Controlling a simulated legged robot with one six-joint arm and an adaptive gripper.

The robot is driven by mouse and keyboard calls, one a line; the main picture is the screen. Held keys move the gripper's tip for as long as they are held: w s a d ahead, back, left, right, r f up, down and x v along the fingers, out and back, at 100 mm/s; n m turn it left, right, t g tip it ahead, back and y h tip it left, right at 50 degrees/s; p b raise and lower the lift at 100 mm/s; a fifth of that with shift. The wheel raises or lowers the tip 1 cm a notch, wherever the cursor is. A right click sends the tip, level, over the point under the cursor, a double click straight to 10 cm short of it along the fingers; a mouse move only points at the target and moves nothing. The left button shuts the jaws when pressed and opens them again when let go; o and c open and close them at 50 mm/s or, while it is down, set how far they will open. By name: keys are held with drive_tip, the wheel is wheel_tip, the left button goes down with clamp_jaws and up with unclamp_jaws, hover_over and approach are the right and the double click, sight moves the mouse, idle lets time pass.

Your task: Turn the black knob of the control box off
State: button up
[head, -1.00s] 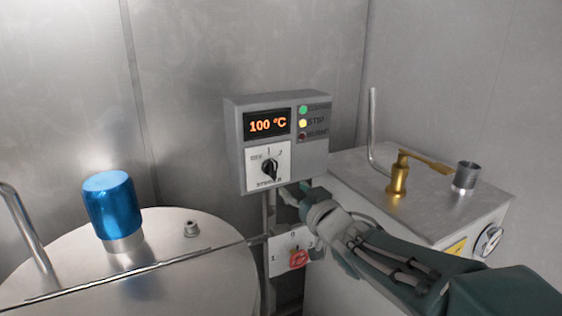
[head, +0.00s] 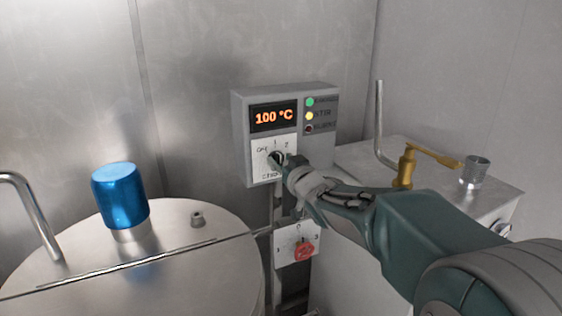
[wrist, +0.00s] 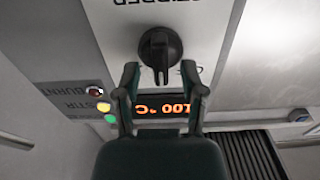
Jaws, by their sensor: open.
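The grey control box (head: 237,135) hangs on the back wall, its display reading 100 °C. Its black knob (head: 277,158) sits on a white plate below the display, partly covered by my gripper (head: 284,161). In the wrist view, which is upside down, the black knob (wrist: 159,50) shows just beyond the fingertips of my gripper (wrist: 160,80). The two fingers stand apart, one on either side of the knob's lower part in the picture. I cannot tell whether they touch it.
A red switch (head: 304,250) on a white plate sits below the box. A metal tank with a blue cap (head: 120,196) stands at the left. A metal cabinet with a brass lever (head: 405,167) stands at the right, behind my arm.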

drive_tip(key=shift+d, duration=0.15)
clamp_jaws()
drive_tip(key=shift+s+a, duration=0.1)
drive_tip(key=shift+a, duration=0.15)
drive_tip(key=shift+n, duration=0.3)
drive_tip(key=n, duration=0.4)
drive_tip(key=shift+a, duration=0.15)
drive_tip(key=shift+s+a+f+n, duration=0.1)
drive_tip(key=shift+n, duration=1)
drive_tip(key=shift+a+f+n, duration=0.1)
drive_tip(key=shift+n, duration=1)
